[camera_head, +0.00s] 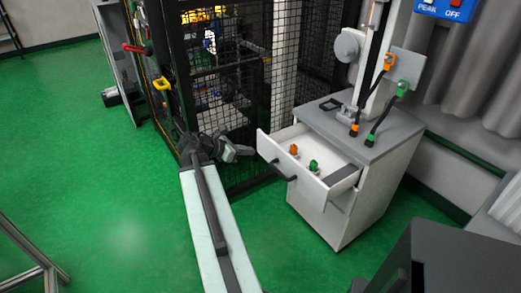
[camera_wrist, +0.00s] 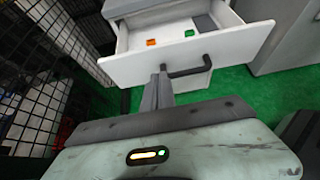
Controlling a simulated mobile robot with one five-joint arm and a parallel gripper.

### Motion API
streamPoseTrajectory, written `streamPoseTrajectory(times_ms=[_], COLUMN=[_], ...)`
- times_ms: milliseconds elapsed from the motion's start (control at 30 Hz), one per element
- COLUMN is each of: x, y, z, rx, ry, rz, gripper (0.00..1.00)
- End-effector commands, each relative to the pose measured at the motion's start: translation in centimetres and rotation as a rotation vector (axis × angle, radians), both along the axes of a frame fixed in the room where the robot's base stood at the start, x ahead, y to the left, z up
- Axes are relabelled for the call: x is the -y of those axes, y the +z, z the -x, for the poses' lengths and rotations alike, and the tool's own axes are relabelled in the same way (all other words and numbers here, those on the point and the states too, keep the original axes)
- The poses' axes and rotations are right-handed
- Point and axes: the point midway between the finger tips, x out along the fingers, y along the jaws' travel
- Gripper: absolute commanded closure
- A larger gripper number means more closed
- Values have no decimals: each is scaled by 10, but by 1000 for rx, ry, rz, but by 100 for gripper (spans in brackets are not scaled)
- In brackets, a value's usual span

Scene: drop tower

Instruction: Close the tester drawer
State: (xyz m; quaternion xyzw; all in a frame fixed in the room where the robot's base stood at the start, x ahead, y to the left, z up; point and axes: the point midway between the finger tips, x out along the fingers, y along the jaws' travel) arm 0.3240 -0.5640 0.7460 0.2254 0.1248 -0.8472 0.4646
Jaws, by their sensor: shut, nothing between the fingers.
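The white tester drawer (camera_head: 310,193) stands pulled out of the white cabinet (camera_head: 335,228) with the grey top. Its dark bar handle (camera_head: 283,172) is on the front panel, and the handle also shows in the wrist view (camera_wrist: 190,71). An orange piece (camera_head: 293,149) and a green piece (camera_head: 313,165) are inside the drawer. My gripper (camera_head: 250,151) is shut and empty, near the left end of the drawer front. In the wrist view its fingertips (camera_wrist: 163,70) are in front of the panel, just left of the handle. I cannot tell whether they touch it.
A black mesh cage (camera_head: 240,70) stands close behind and left of my gripper. A dark grey box (camera_head: 460,258) is at the lower right. Green floor (camera_head: 110,220) is clear at the left.

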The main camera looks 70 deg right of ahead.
Motion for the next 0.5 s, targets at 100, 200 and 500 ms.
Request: streamPoseTrajectory(times_ms=[100, 200, 500], x=[18, 34, 80], y=[-19, -30, -44], z=[11, 22, 51], rx=[1, 2, 2], ry=[-4, -4, -3], rz=[-1, -1, -1], gripper=[100, 100, 100])
